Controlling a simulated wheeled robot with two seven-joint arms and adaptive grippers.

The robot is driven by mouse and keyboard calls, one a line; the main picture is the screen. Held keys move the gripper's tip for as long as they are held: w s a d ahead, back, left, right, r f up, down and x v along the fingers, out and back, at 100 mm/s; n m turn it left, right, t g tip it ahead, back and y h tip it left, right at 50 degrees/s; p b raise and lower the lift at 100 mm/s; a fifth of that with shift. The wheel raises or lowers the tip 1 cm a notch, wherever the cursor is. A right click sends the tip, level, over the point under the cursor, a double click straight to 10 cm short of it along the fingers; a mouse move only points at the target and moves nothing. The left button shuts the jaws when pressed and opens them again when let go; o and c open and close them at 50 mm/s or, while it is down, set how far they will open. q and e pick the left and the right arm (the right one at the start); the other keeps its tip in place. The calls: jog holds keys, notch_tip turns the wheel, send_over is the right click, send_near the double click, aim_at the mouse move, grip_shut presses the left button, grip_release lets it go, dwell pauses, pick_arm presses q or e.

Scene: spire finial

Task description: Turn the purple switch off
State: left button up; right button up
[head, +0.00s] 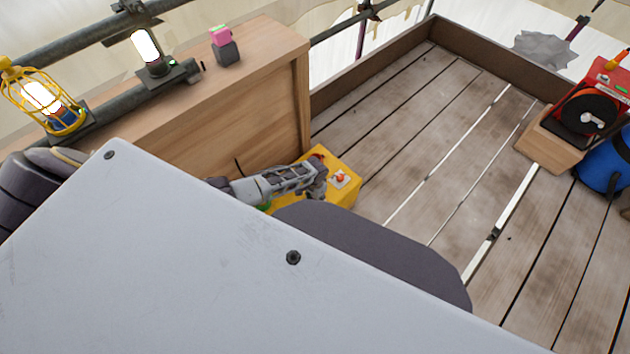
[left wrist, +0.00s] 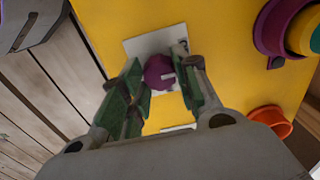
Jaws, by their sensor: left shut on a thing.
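The purple switch (left wrist: 159,72) is a round knob with a pale mark, on a white plate (left wrist: 135,46) fixed to a yellow box (left wrist: 100,20). In the left wrist view, my left gripper (left wrist: 160,66) has one finger on each side of the knob and is shut on it. In the head view, my left gripper (head: 316,178) is over the yellow box (head: 349,192), and the purple switch is hidden there. My right gripper is not in view.
An orange-red knob (left wrist: 270,120) and a larger purple ring (left wrist: 272,28) are also on the box. A wooden cabinet (head: 260,95) stands behind it, with lamps and a pink-and-grey block (head: 226,48) on or near its top. The plank floor to the right is mostly clear.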

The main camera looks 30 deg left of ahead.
pick_arm(q)
jog(key=shift+s, duration=0.1)
jog(key=o, duration=1)
jog(key=shift+o, duration=0.2)
jog(key=shift+r, duration=0.15)
notch_tip(320, 180, up, 12)
jog(key=shift+f, duration=0.2)
dwell(0.5)
dwell(0.6)
